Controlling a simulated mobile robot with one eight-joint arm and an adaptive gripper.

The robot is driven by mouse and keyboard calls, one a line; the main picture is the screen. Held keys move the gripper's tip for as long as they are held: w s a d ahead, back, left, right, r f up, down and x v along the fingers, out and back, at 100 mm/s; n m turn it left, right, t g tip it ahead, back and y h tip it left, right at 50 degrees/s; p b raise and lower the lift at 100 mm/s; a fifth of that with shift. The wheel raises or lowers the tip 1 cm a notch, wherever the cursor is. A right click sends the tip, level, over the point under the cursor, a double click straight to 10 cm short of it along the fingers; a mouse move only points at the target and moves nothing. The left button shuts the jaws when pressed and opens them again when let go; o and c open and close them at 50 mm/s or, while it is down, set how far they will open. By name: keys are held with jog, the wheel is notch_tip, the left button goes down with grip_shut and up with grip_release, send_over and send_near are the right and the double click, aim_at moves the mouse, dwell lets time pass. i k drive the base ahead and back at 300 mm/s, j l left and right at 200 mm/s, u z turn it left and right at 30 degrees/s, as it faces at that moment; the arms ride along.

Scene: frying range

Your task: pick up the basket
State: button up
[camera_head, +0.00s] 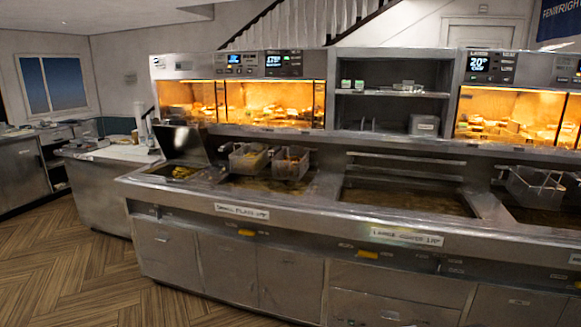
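Two small wire baskets hang side by side over the left fryer well. The left basket (248,158) and the right basket (291,163) both seem to hold some food. A third, larger basket (536,188) hangs over the fryer well at the far right and looks empty. I cannot tell which basket the task means. All the baskets are some way off across the floor. My gripper is not in view.
The steel frying range (305,215) spans the middle and right. Lit food cabinets (275,103) stand above it. A white-topped counter (110,152) stands at the left. The wooden floor (75,270) is clear at the lower left.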

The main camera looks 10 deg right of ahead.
aim_at(292, 163)
jog(key=i+j+z, duration=0.1)
jog(key=i+j, duration=0.25)
jog(key=i+j+z, duration=0.1)
jog(key=i+j, duration=0.6)
jog(key=i+j+z, duration=0.15)
jog(key=i+j, duration=0.2)
jog(key=i+j+z, duration=0.1)
jog(key=i+j, duration=0.2)
jog(key=j, duration=0.2)
jog(key=i+j+z, duration=0.1)
jog(key=i+j, duration=0.2)
jog(key=j, duration=0.15)
jog(key=i+j, duration=0.3)
jog(key=j, duration=0.2)
jog(key=i+j+z, duration=0.15)
jog(key=i+j, duration=0.15)
jog(key=j, duration=0.15)
jog(key=l+u, duration=0.2)
jog(key=l, duration=0.15)
jog(key=i+l+u, duration=0.1)
jog(key=l+u, duration=0.15)
jog(key=l, duration=0.1)
